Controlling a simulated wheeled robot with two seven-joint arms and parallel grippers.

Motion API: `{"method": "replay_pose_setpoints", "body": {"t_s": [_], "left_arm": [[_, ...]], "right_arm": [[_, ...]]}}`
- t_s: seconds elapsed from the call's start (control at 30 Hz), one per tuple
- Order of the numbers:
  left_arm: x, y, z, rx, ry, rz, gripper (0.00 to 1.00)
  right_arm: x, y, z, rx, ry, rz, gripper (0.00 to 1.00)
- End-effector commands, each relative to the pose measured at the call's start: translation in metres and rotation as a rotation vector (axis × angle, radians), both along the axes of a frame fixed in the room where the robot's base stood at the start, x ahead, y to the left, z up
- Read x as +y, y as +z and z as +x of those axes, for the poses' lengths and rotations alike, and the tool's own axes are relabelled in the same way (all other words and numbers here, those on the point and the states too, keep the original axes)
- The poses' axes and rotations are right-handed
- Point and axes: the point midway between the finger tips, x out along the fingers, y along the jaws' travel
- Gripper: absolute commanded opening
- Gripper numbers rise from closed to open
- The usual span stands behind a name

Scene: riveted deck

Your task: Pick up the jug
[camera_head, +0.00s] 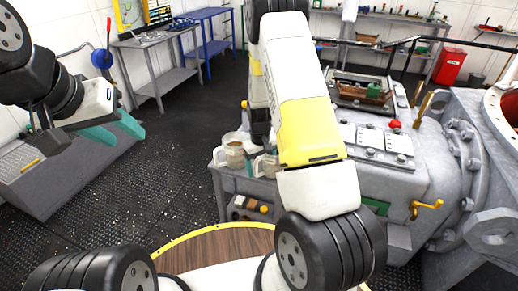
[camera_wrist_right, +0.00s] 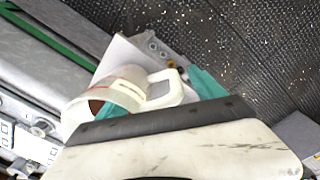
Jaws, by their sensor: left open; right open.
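The jug (camera_head: 234,150) is a whitish, see-through vessel with a brownish inside, standing on a small grey stand left of the machine. In the right wrist view the jug (camera_wrist_right: 122,88) shows its round mouth and a white loop handle (camera_wrist_right: 172,88). My right gripper (camera_head: 262,163) is open, close beside the jug in the head view, partly hidden by my arm. In the right wrist view one teal finger shows beyond the handle and another near the mouth; contact cannot be told. My left gripper (camera_head: 112,130) is open and empty at the left, far from the jug.
The large grey machine (camera_head: 420,165) with a red knob and brass levers fills the right. A round wooden table (camera_head: 215,248) with a yellow rim is at the front. A grey bench (camera_head: 65,175) stands at the left. The dark floor (camera_head: 175,160) between is clear.

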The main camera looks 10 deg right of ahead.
Motion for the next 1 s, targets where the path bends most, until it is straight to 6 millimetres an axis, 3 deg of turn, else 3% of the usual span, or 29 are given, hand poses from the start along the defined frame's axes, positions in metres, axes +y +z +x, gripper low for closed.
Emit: {"method": "replay_pose_setpoints", "body": {"t_s": [0.17, 0.43, 0.8, 1.0], "left_arm": [[0.0, 0.0, 0.0, 0.0, 0.0, 0.0, 0.43], [0.0, 0.0, 0.0, 0.0, 0.0, 0.0, 0.43], [0.0, 0.0, 0.0, 0.0, 0.0, 0.0, 0.43], [0.0, 0.0, 0.0, 0.0, 0.0, 0.0, 0.43]], "right_arm": [[-0.001, -0.021, 0.0, 0.001, -0.001, 0.0, 0.78], [-0.001, -0.023, 0.0, -0.001, -0.001, 0.0, 0.76], [-0.001, -0.022, 0.0, 0.0, -0.001, 0.0, 0.04], [-0.001, -0.022, 0.0, 0.0, -0.001, 0.0, 0.0]]}}
